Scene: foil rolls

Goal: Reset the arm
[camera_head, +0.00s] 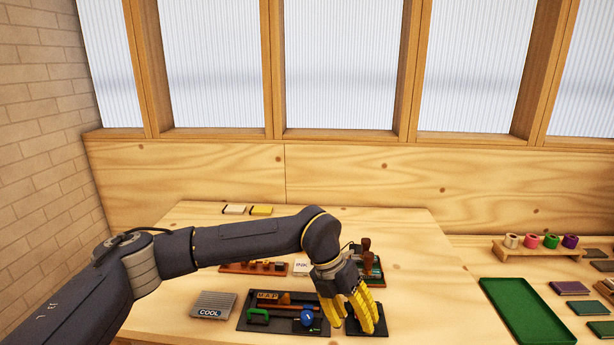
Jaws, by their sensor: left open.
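My left arm (235,243) comes in from the left and reaches across the table. My left gripper (352,316), with yellow fingers, is open and points down over the right end of a dark tray and a small black pad (378,328). I see nothing held between the fingers. The fingers partly hide what lies behind them, and I cannot tell whether they touch the pad. My right arm and gripper do not show.
The wooden table (420,265) holds a dark tray (250,325) with a green-handled tool (258,316) and a blue knob (307,318). A grey "COOL" block (213,305) lies left. Foil rolls (551,241) stand on a rack at right, behind a green tray (527,312).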

